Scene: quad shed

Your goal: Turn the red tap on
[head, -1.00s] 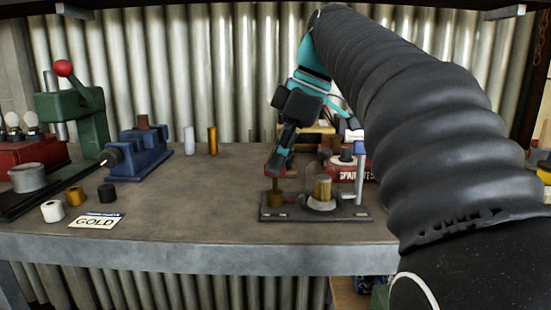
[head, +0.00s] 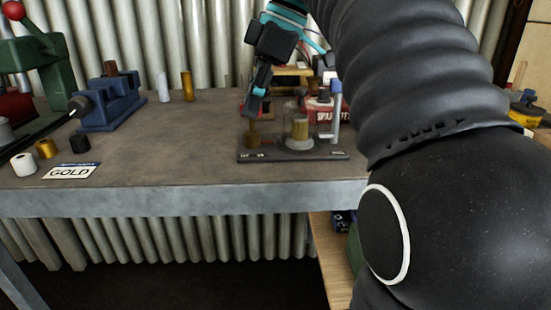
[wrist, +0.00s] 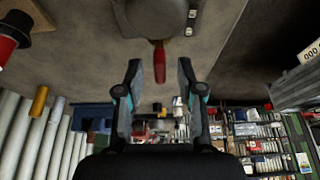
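The red tap handle (wrist: 159,60) shows in the wrist view as a short red lever at the edge of a dark grey fixture (wrist: 160,15). My gripper (wrist: 159,68) is open, with one finger on each side of the handle's line. A gap shows between each fingertip and the handle, and I see no contact. In the head view my gripper (head: 251,112) points down just above the left part of a dark base plate (head: 290,156) on the bench. My fingers mostly hide the handle there.
The base plate also carries a brass cylinder (head: 300,128) and a grey post (head: 336,110). The workbench (head: 160,145) holds a blue vise (head: 108,105), small spools and a GOLD card (head: 71,171) to the left. The bench middle is clear. Corrugated metal stands behind.

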